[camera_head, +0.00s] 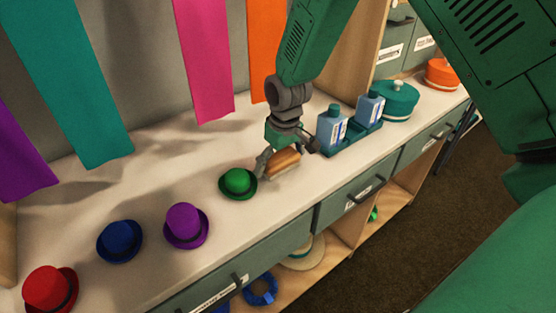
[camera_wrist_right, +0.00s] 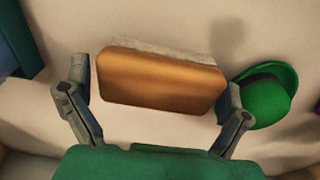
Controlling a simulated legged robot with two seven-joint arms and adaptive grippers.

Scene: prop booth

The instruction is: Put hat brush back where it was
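The hat brush, a wooden block with pale bristles, is at the counter by the green hat in the head view (camera_head: 283,163). It also shows in the right wrist view (camera_wrist_right: 160,80), its bristles toward the picture's top. My right gripper (camera_head: 288,158) reaches down over the brush, one finger at each end. In the wrist view a narrow gap shows between the left finger and the brush, while the right finger is at or very near its other end. I cannot tell whether the brush rests fully on the counter. My left gripper is out of view.
The green hat (camera_head: 238,183) is close beside the brush. Purple (camera_head: 186,226), blue (camera_head: 120,241) and red (camera_head: 50,289) hats line the counter (camera_head: 90,210) leftward. A dark tray with two blue bottles (camera_head: 332,130) and a teal round box (camera_head: 397,100) stand to the right.

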